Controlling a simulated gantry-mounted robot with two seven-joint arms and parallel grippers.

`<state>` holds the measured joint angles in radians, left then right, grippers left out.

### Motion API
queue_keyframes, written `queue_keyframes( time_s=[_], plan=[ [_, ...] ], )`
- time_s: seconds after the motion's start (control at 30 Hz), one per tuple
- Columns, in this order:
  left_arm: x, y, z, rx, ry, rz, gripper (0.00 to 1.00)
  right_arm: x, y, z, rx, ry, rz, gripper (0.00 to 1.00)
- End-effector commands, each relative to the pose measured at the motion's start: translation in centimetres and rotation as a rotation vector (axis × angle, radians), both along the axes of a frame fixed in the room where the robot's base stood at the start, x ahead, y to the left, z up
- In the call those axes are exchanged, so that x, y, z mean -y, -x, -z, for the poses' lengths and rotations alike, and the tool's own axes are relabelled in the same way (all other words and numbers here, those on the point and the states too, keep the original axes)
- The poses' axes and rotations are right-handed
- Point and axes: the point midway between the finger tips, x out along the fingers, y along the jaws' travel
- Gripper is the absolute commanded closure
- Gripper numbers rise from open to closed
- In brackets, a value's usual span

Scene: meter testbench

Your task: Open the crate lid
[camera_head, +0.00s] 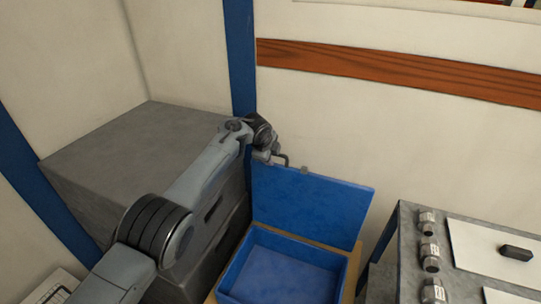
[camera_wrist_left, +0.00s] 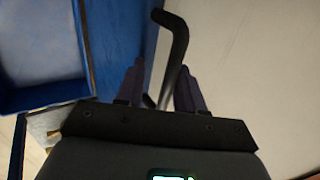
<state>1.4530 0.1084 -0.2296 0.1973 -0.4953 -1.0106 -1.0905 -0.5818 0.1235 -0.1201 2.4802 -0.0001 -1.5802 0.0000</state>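The blue crate (camera_head: 300,240) stands open at the bottom centre of the head view, and its inside looks empty. Its blue lid (camera_head: 315,208) stands raised, nearly upright, along the crate's back edge. A dark bent handle (camera_head: 284,158) shows at the lid's upper left edge. My left gripper (camera_head: 272,156) is beside that handle. In the left wrist view the handle (camera_wrist_left: 179,38) runs between the two fingers of my left gripper (camera_wrist_left: 160,75). The fingers are apart, with a gap visible beside the handle. My right gripper is not in view.
A grey cabinet (camera_head: 120,150) stands left of the crate, behind my left arm. A grey table (camera_head: 405,235) at right holds several small metal parts (camera_head: 429,250), and a black block (camera_head: 516,253) on a white sheet. A wall with a wooden rail (camera_head: 400,70) is behind.

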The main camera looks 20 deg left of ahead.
Motion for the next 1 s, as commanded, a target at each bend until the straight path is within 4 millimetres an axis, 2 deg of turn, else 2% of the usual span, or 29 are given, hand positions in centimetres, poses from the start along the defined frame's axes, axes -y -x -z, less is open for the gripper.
queue_keyframes(
  time_s=[0.23,0.47,0.73,1.0],
  plan=[
    [-0.1,0.1,0.2,-0.004,-0.001,-0.002,0.66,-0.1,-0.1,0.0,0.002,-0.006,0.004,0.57],
    [-0.2,0.2,-0.9,0.009,-0.001,-0.001,0.66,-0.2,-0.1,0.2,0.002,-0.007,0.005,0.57],
    [-0.2,1.6,-2.7,0.005,-0.002,0.001,0.66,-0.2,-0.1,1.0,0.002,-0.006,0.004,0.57],
    [-0.1,3.8,-6.2,0.005,0.000,0.002,0.66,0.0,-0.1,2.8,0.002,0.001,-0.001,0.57]
  ],
)
